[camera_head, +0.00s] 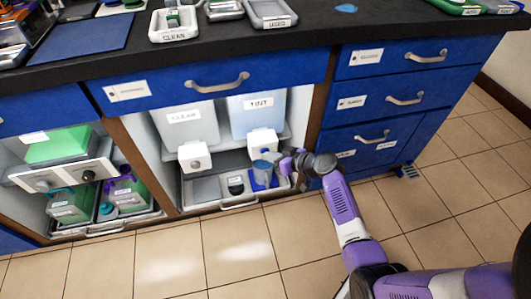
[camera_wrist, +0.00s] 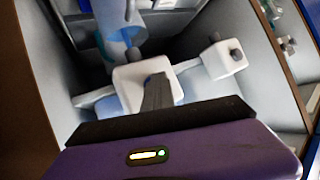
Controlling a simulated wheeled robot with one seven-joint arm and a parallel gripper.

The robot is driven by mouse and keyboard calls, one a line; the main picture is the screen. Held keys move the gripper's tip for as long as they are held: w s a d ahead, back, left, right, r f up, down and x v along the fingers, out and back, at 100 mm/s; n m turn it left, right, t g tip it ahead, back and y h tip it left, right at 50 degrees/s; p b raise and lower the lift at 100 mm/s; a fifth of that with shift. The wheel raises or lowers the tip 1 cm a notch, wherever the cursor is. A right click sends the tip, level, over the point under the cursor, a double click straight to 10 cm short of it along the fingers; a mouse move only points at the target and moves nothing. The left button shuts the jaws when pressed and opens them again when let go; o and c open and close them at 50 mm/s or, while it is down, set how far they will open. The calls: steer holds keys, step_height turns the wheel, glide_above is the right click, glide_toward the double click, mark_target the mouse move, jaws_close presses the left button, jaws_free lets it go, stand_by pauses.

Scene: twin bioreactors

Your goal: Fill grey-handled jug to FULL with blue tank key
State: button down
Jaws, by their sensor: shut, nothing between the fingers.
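The TINT tank (camera_head: 257,112) stands in the open middle cabinet bay, with a white tap box (camera_head: 262,143) at its front. A clear jug (camera_head: 262,168) with a bluish look stands under that box; its handle and fill mark cannot be made out. The jug also shows at the upper left of the wrist view (camera_wrist: 122,42). My gripper (camera_head: 287,162) is just right of the jug in the head view. In the wrist view my shut fingers (camera_wrist: 157,92) are in front of the white tap box (camera_wrist: 130,88) and hide its key; contact is unclear.
The CLEAR tank (camera_head: 186,127) with its own tap box (camera_head: 194,157) stands to the left. A small dark-topped container (camera_head: 235,185) sits in the lower tray. Blue drawers (camera_head: 375,133) stand right of the bay. The tiled floor in front is clear.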

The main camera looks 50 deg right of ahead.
steer(key=shift+s, duration=0.1)
steer(key=shift+s+a, duration=0.5)
steer(key=shift+s, duration=0.15)
steer(key=shift+s+a+p, duration=0.35)
steer(key=shift+s+a, duration=0.4)
steer(key=shift+s, duration=0.3)
steer(key=shift+s+a+p, duration=0.35)
steer(key=shift+s+a, duration=0.35)
steer(key=shift+s, duration=0.35)
steer(key=shift+d, duration=0.1)
